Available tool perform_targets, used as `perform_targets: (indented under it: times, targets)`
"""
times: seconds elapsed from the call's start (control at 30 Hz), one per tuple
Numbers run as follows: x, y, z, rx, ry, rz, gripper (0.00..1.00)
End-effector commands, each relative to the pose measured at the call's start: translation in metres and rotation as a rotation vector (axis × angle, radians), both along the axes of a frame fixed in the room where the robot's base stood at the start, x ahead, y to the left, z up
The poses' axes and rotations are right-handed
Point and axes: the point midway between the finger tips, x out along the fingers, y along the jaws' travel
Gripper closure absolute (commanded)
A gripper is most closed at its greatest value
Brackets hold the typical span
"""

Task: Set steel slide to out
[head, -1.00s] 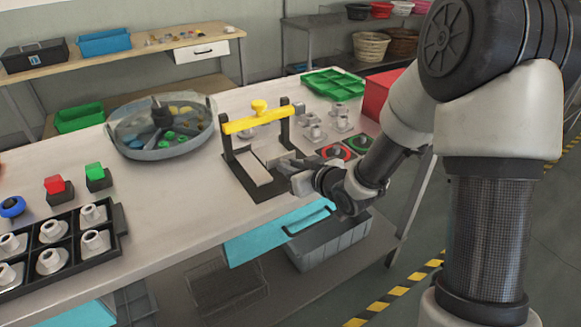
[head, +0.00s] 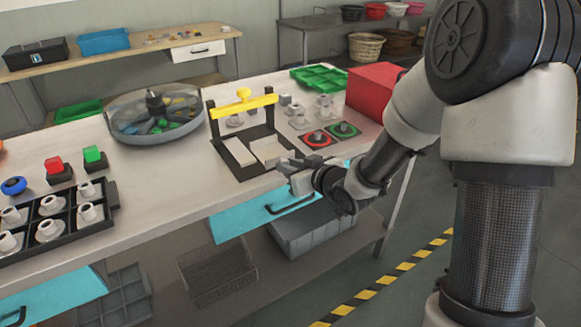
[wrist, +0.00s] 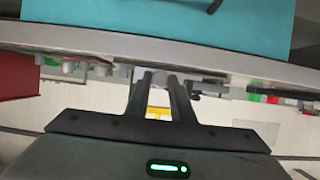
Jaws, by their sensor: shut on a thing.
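The black fixture (head: 222,160) with a yellow crossbar (head: 243,104) stands near the front edge of the bench. Two pale plates show in its base: a left one (head: 240,152) and a right one (head: 268,149), the latter beside my gripper; I take this right one to be the steel slide. My gripper (head: 284,163) is at the fixture's right front corner, shut on the slide's near end. The grip itself is too small to make out. In the wrist view my gripper's fingers (wrist: 165,76) point at the bench edge, with a grey part at their tips.
Red and green round pieces (head: 318,138) lie right of the fixture, near my arm. A red box (head: 376,92) stands behind them. A round divided bowl (head: 155,116) stands left. A teal drawer (head: 245,217) hangs under the bench edge.

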Motion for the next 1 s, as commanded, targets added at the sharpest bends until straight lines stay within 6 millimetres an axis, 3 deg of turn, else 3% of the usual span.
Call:
perform_targets:
  times: [0.1, 0.13, 0.23, 0.67, 1.0]
  targets:
    - [-0.003, -0.002, -0.003, -0.004, 0.009, -0.002, 1.0]
    - [-0.003, -0.002, -0.003, -0.004, 0.009, -0.002, 0.77]
    - [-0.003, -0.002, -0.003, -0.004, 0.008, -0.002, 0.6]
    - [-0.008, -0.007, 0.004, -0.002, 0.006, -0.003, 0.6]
    - [-0.063, -0.044, 0.035, -0.004, 0.006, -0.004, 0.6]
